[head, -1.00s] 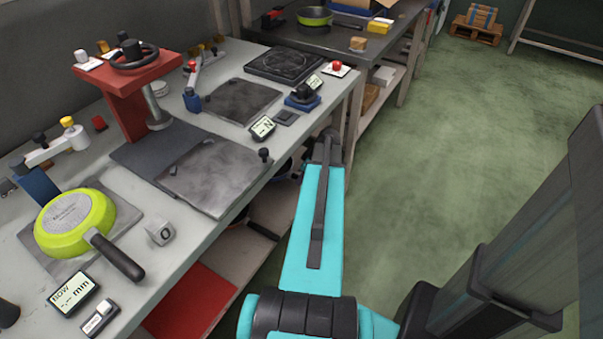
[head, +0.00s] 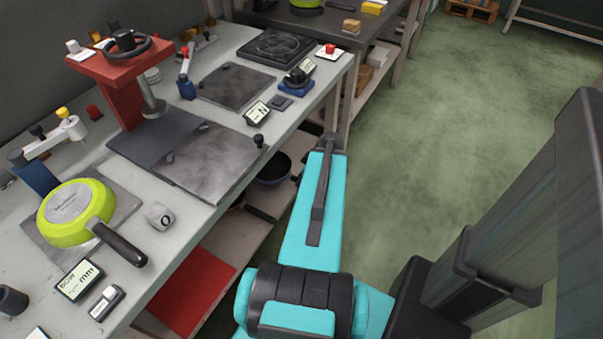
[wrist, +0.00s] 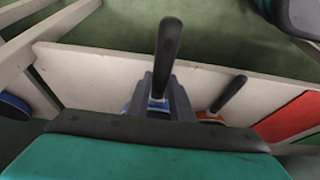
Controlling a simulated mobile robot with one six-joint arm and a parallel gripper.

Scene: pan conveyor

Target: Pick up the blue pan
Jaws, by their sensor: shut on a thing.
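In the wrist view my gripper (wrist: 160,98) is shut on the black handle (wrist: 168,45) of the blue pan (wrist: 157,104). The handle sticks up between the fingers. Only small blue patches of the pan show beside the fingers, and the rest is hidden by my gripper. I cannot tell whether the pan touches the shelf. In the head view a dark pan with a bluish rim (head: 273,170) shows under the bench, left of my arm. My fingers cannot be made out there.
An orange-red pan with a black handle (wrist: 232,94) is just right of my gripper, close to it. A blue round thing (wrist: 13,107) is at the far left. The pale lower shelf (wrist: 95,72) runs under the bench (head: 195,225).

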